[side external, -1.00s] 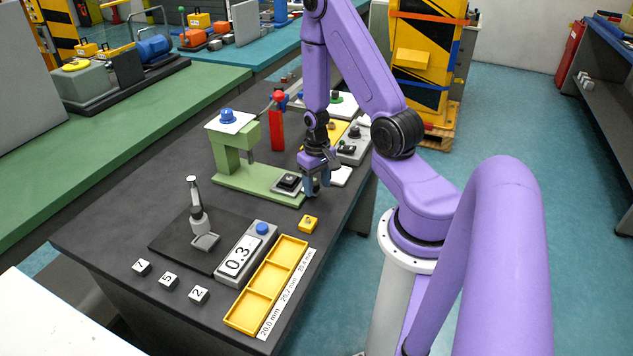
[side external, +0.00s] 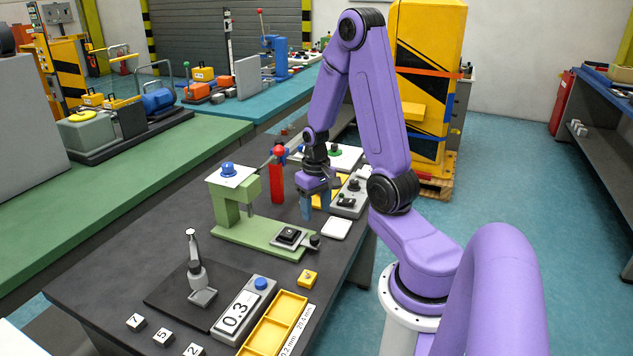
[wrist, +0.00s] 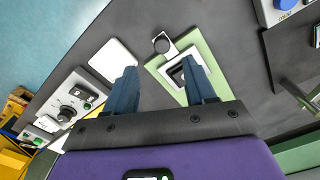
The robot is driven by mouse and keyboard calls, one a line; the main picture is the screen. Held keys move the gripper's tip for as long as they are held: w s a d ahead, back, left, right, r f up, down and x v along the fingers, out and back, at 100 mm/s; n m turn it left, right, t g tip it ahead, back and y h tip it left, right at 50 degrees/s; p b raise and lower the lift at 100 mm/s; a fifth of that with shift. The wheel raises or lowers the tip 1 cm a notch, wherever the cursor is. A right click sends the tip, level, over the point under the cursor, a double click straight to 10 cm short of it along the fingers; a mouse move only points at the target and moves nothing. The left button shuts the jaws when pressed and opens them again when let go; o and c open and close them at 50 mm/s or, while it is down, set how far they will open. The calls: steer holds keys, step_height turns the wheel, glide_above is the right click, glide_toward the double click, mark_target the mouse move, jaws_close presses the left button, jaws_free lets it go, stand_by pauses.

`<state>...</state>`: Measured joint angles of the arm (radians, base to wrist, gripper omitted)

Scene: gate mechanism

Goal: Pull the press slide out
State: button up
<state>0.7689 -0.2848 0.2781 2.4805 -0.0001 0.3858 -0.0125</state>
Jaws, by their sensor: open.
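The green press (side external: 232,200) stands on the dark table with a blue knob on top. Its grey press slide (side external: 290,237) lies at the right end of the green base, carries a black square part, and has a dark round knob (side external: 314,242) at its outer end. In the wrist view the slide (wrist: 174,77) and its knob (wrist: 162,43) show beyond my fingers. My gripper (side external: 306,208) is open and empty, above and behind the slide, apart from the knob. In the wrist view the fingers (wrist: 160,65) point toward the slide.
A white pad (side external: 336,228) lies right of the slide, with a grey control box (side external: 350,199) behind it.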

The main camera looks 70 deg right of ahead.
step_height(320, 180, up, 8)
steer(key=shift+f, duration=0.25)
stand_by(0.4)
steer(key=a+r+n, duration=0.2)
steer(key=a+n, duration=0.6)
steer(key=a, duration=0.7)
steer(key=s+a+r+n, duration=0.2)
steer(key=s+a+n, duration=0.8)
steer(key=s, duration=0.3)
steer(key=shift+s+a, duration=0.15)
steer(key=shift+s, duration=0.2)
steer(key=shift+r, duration=0.1)
